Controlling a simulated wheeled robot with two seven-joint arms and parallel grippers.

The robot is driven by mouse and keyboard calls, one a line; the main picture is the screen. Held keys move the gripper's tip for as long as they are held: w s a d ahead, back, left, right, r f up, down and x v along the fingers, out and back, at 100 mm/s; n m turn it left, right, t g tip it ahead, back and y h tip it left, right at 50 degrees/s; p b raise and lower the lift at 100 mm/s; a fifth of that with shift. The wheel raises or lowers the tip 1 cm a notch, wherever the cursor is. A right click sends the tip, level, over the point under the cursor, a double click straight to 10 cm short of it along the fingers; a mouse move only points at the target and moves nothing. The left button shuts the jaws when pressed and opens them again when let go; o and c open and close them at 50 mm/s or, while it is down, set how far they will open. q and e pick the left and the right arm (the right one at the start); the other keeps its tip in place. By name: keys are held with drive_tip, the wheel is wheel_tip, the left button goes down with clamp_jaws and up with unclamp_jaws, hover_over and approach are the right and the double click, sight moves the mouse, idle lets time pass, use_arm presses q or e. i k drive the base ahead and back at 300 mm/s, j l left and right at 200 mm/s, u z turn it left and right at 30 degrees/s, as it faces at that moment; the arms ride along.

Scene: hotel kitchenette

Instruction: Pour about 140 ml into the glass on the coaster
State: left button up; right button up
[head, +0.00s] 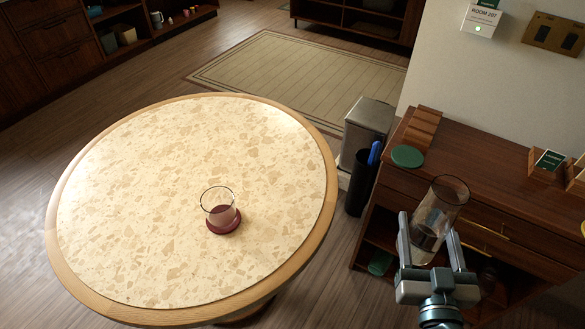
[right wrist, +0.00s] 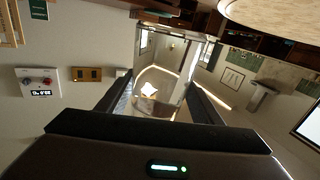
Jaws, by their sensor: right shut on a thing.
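A clear glass (head: 218,199) stands on a dark red coaster (head: 226,228) on the round table. Its lower part looks reddish; I cannot tell whether that is liquid or the coaster showing through. My right gripper (head: 430,228) is shut on a tall clear vessel (head: 443,199) with a little dark liquid low inside. It holds the vessel to the right of the table, in front of the wooden cabinet, apart from the glass. In the right wrist view the clear vessel (right wrist: 160,92) sits between the two fingers. My left gripper is not in view.
The round table (head: 130,190) with its wooden rim is otherwise bare. A wooden cabinet (head: 490,165) at the right carries a green disc (head: 407,156) and small stands. A grey bin (head: 368,125) and a dark container (head: 360,185) with a blue item stand between table and cabinet.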

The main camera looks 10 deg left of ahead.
sight(218, 203)
drive_tip(key=k+j, duration=0.2)
drive_tip(key=k+j+u, duration=0.15)
drive_tip(key=j, duration=0.3)
drive_tip(key=k+j, duration=0.2)
drive_tip(key=j, duration=0.15)
drive_tip(key=k+j+u, duration=0.1)
drive_tip(key=j, duration=0.25)
drive_tip(key=k+j+u, duration=0.1)
drive_tip(key=j, duration=0.25)
drive_tip(key=k, duration=0.1)
